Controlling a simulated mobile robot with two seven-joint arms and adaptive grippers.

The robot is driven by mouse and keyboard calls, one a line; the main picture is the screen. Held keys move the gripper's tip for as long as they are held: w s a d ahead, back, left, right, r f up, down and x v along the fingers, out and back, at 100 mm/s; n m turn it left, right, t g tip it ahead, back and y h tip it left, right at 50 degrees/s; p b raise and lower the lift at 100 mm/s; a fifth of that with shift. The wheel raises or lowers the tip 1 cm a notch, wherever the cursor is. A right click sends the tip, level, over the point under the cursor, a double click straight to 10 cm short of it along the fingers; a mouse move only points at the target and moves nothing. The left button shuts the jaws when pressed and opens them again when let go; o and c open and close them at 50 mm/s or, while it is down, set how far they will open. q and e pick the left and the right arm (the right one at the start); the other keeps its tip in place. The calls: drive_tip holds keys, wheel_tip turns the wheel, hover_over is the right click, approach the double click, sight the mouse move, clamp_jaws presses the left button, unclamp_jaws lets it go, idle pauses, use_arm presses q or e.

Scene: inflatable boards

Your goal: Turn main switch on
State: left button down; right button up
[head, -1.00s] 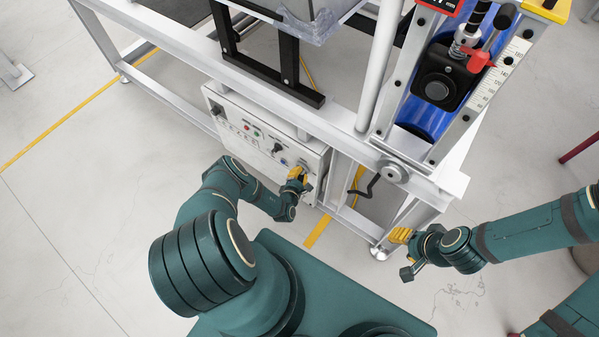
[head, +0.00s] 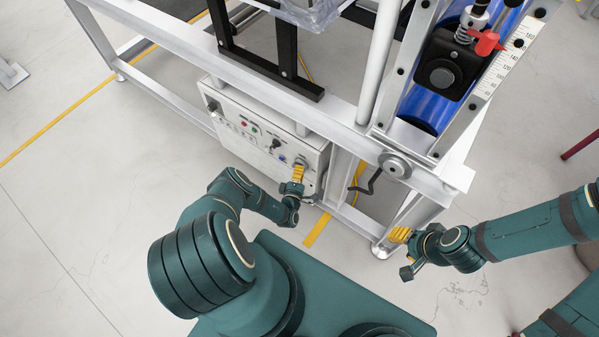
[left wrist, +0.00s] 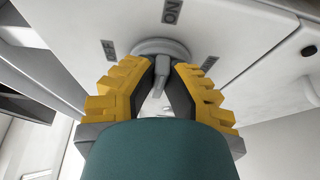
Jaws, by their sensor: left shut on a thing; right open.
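The main switch (left wrist: 160,68) is a grey rotary knob with a handle on a round base, on the white control box (head: 238,112). In the left wrist view, a label reading ON is above it, one that seems to read OFF is to its left, and a small unreadable label is to its right. My left gripper (left wrist: 163,70) is shut on the switch handle, with one yellow finger on each side. It also shows at the box's right end in the head view (head: 298,168). My right gripper (head: 404,252) is open and empty, away from the box.
The control box hangs under a white metal frame (head: 175,60); its face carries a red button (head: 243,122), a green button (head: 255,131) and a black knob (head: 276,145). A black crank (head: 366,185) is right of the box. Open floor lies left.

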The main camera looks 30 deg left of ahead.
sight(302, 149)
use_arm(q)
drive_tip(key=shift+a, duration=0.1)
idle(0.3)
drive_tip(key=c, duration=1)
unclamp_jaws()
drive_tip(key=o, duration=0.4)
wheel_tip(302, 149, up, 9)
drive_tip(key=shift+w+r, duration=0.1)
drive_tip(key=shift+r, duration=0.5)
drive_tip(key=c, duration=0.4)
